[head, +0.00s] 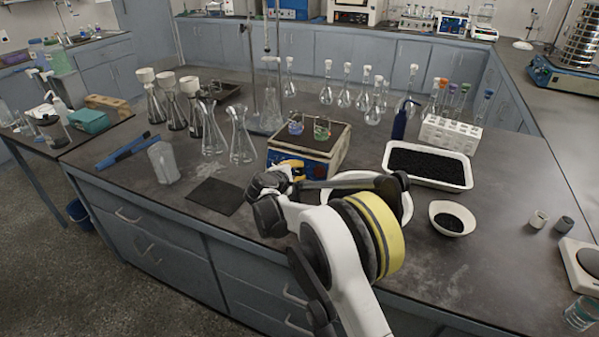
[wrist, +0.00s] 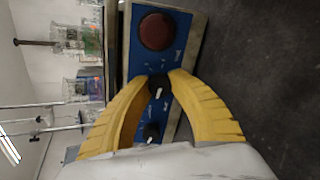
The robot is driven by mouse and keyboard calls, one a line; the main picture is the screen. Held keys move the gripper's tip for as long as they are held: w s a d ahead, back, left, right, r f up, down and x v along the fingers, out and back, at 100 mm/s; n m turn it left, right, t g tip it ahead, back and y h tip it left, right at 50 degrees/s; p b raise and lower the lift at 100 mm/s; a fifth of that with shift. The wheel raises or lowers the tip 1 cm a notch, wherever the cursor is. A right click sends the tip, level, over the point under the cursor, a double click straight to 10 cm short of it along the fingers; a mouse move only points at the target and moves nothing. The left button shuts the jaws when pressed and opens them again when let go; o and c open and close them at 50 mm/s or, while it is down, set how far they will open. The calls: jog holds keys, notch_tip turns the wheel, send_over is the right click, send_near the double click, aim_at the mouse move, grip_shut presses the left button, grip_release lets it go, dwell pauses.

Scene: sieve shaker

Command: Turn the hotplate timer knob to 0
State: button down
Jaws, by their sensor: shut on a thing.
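The hotplate (head: 300,155) stands on the bench with its blue front panel towards me. In the wrist view its blue panel (wrist: 178,52) appears turned sideways, with a large dark red round part (wrist: 157,31) and two black knobs with white marks. My gripper (head: 292,170) is at the panel, its yellow fingers closed around the middle black knob (wrist: 158,92). The other black knob (wrist: 152,133) is free, close beside one finger. The panel lettering is too small to read, so I cannot tell which knob is the timer or its setting.
Two small beakers (head: 322,130) with coloured contents stand on the hotplate. Glass flasks (head: 241,140) stand to its left. A white tray of black grains (head: 465,178) and a small white bowl (head: 440,208) are to its right. A dark mat (head: 215,196) lies in front left.

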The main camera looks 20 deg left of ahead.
jog(key=shift+n, duration=0.6)
jog(key=c, duration=1.4)
grip_release()
jog(key=shift+c, duration=0.2)
jog(key=v, duration=1.2)
